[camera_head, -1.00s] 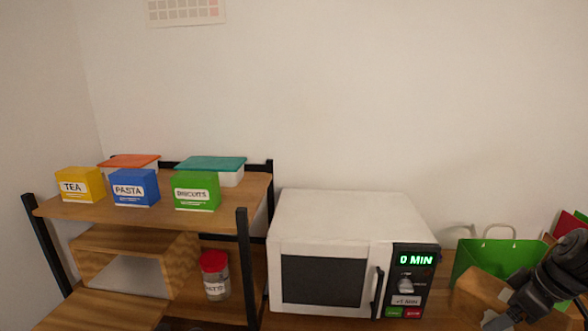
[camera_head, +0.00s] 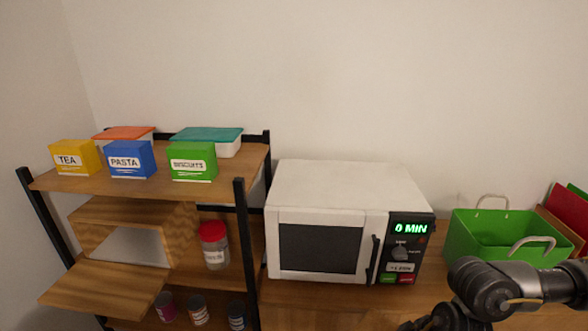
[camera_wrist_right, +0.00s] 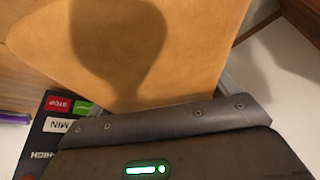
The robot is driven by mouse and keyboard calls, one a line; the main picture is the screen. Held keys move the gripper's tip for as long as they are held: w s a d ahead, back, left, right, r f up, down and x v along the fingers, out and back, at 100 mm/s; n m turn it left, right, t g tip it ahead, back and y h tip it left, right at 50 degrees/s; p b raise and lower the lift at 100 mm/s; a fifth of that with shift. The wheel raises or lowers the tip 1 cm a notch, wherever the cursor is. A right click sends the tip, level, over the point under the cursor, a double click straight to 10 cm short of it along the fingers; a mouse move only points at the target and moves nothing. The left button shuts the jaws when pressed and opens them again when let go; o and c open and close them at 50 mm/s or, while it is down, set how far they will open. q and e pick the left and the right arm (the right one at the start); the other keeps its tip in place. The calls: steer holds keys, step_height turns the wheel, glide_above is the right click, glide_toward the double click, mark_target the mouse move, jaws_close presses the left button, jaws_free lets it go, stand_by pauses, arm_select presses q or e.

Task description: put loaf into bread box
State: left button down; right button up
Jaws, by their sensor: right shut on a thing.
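The bread box (camera_head: 92,228) is a wooden box on the middle shelf of the rack at left. Its front flap (camera_head: 110,288) lies open, sticking out forward, and its inside shows. The loaf (camera_wrist_right: 55,40) is a smooth tan-orange shape filling the upper part of the right wrist view. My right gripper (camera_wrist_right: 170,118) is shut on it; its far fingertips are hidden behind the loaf. In the head view only my dark right arm shows at the lower right, and the loaf is out of that picture. My left gripper is not in view.
The white microwave (camera_head: 335,215) stands between the rack and my right arm. A green bag (camera_head: 500,238) stands behind that arm. A red-lidded jar (camera_head: 215,246) is right of the bread box. Boxes such as the blue pasta box (camera_head: 127,160) stand on the top shelf.

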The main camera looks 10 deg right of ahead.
steer(key=w+a+r+n, duration=0.1)
steer(key=a, duration=0.1)
steer(key=w+a+r+n, duration=0.1)
steer(key=a, duration=0.1)
steer(key=w+a+r+n+y, duration=0.1)
steer(key=a, duration=0.1)
steer(key=shift+w+a+r+g, duration=0.1)
steer(key=shift+w+r+g, duration=0.2)
steer(key=shift+g, duration=0.1)
steer(key=w+a+r+n, duration=0.1)
steer(key=w+a+r, duration=0.1)
steer(key=w+r, duration=0.3)
steer(key=shift+a+r+n+g, duration=0.3)
steer(key=shift+a+r+n, duration=0.1)
steer(key=shift+r, duration=0.7)
steer(key=shift+w+d, duration=0.1)
